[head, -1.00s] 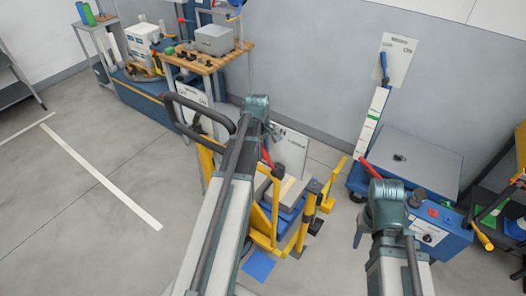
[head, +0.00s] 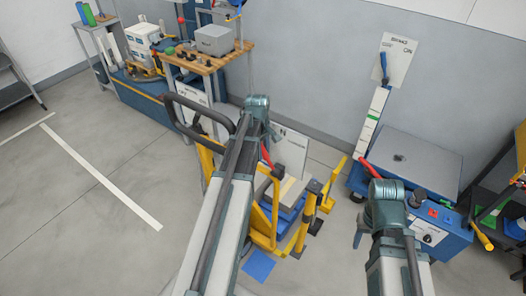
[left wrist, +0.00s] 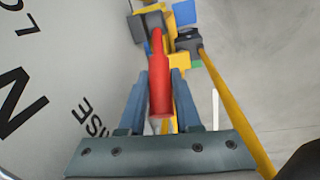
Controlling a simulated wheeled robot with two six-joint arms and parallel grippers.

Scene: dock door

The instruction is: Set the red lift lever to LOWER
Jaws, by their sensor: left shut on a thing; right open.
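A red lever (left wrist: 160,90) stands between the two blue fingers of my left gripper (left wrist: 160,74) in the left wrist view. The fingers are shut on it. In the head view a little of this red lever (head: 266,156) shows beside my left arm's wrist, in front of a white lettered panel (head: 291,152). My arm hides the left fingers there. The panel's lettering also shows in the left wrist view, cut off, so I cannot read the lever's setting. My right gripper (head: 361,232) is open, away from the lever, low beside a blue cart; its fingers are mostly hidden.
Yellow rails and posts (head: 305,225) stand close around the lever. A blue cart with a grey top (head: 412,160) and another red handle (head: 378,171) is to the right. A wooden bench (head: 205,62) stands behind. Open floor (head: 90,230) lies to the left.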

